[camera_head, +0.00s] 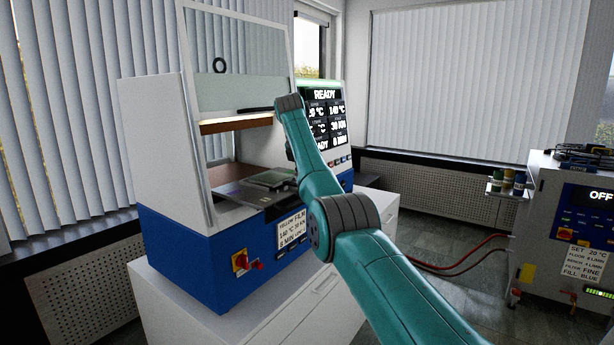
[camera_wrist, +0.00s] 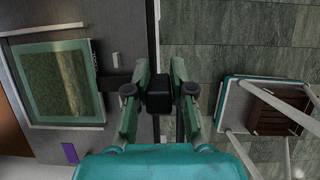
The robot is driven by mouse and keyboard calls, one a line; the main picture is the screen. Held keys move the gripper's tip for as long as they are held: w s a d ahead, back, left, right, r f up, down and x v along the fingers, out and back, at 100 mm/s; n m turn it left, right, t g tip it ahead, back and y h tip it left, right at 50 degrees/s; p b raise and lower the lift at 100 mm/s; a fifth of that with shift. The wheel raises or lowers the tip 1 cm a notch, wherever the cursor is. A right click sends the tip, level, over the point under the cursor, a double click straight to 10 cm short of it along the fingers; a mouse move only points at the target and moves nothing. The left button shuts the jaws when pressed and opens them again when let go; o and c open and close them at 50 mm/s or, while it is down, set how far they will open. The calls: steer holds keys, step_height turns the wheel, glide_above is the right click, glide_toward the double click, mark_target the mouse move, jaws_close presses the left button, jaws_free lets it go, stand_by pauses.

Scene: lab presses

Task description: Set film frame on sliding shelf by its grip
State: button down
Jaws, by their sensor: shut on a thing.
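The film frame (camera_wrist: 52,84), a pale green rim around a dark greenish film, lies over the grey sliding shelf (camera_wrist: 122,45) at the left of the wrist view. In the head view the film frame (camera_head: 272,179) appears flat at the press opening, above the shelf (camera_head: 240,194). A dark grip (camera_wrist: 113,79) runs from its right side toward my gripper (camera_wrist: 159,91). My gripper's fingers are shut on a black block that appears to be the grip's end. Whether the frame rests fully on the shelf cannot be told. My arm hides the gripper in the head view.
The press (camera_head: 195,255) has a blue base and a raised clear guard (camera_head: 245,85). Its screen (camera_head: 325,115) reads READY. A label (camera_head: 291,229) names yellow film. Another machine (camera_head: 575,225) reading OFF stands right, with red hoses (camera_head: 455,262) on the floor.

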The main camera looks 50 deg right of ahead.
steer(key=shift+f, duration=0.45)
stand_by(1.0)
steer(key=c, duration=0.9)
jaws_free()
steer(key=shift+f, duration=0.1)
steer(key=v, duration=1.2)
steer(key=shift+d, duration=0.1)
steer(key=shift+s, duration=0.1)
